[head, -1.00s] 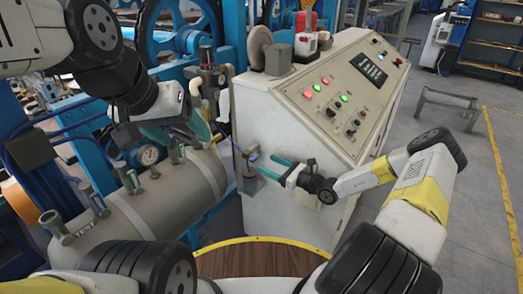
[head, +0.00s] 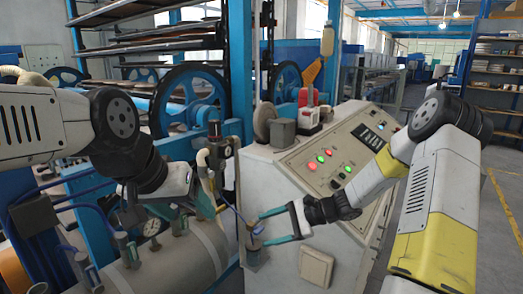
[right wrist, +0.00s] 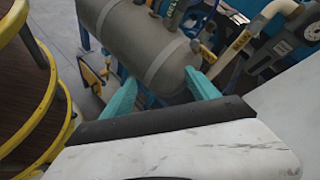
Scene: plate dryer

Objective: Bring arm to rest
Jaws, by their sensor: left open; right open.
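My right gripper (head: 264,227) is in front of the left side of the control cabinet (head: 290,225), its two teal fingers spread and pointing left. In the right wrist view the same fingers (right wrist: 163,92) are apart with nothing held between them. The grey tank (right wrist: 140,40) shows behind them. My left gripper (head: 172,212) hangs above the grey tank (head: 195,258) in the head view. Its teal fingers are partly hidden by its own wrist, and I see nothing held in it.
The cabinet's sloped panel (head: 345,160) has lit green and red buttons. Yellow-rimmed round shelves (right wrist: 50,95) are close at left in the right wrist view. Open floor lies at far right.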

